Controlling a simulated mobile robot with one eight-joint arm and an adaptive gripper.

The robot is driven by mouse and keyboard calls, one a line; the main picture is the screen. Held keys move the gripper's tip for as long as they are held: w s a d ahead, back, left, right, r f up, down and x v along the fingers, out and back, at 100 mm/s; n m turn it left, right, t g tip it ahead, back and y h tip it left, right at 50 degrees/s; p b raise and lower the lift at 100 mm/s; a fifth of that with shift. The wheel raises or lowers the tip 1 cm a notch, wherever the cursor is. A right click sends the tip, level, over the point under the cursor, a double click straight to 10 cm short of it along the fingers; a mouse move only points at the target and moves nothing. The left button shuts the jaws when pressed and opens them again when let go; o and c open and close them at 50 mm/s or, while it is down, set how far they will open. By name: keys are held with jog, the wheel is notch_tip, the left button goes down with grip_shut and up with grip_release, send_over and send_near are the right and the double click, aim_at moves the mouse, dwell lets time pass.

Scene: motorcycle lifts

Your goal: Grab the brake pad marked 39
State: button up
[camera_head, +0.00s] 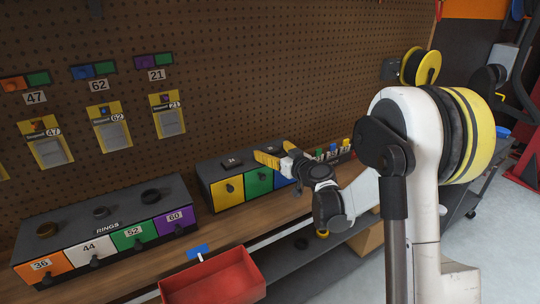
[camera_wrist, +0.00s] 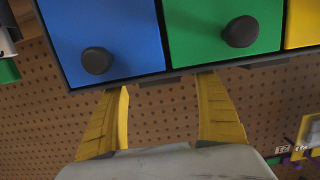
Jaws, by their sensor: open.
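No brake pad marked 39 can be read in either view. Yellow packs with grey pads hang on the pegboard in the head view: pack 47 (camera_head: 47,148), pack 62 (camera_head: 110,128) and pack 21 (camera_head: 168,118). A yellow sliver (camera_head: 3,174) shows at the left edge, its number out of frame. My gripper (camera_head: 266,157) has yellow fingers and is open and empty, over the box with yellow, green and blue drawers. In the wrist view my gripper (camera_wrist: 163,84) shows its fingers apart, with blue (camera_wrist: 100,35) and green (camera_wrist: 215,20) drawer fronts beyond.
A ring box (camera_head: 105,222) with numbered drawers stands on the wooden bench at the left. The colored drawer box (camera_head: 228,165) stands below my gripper. A red open bin (camera_head: 215,280) is at the front. The pegboard (camera_head: 260,70) rises behind the bench.

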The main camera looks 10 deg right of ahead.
jog(key=shift+w+a, duration=0.15)
jog(key=shift+w, duration=0.15)
jog(key=c, duration=1.4)
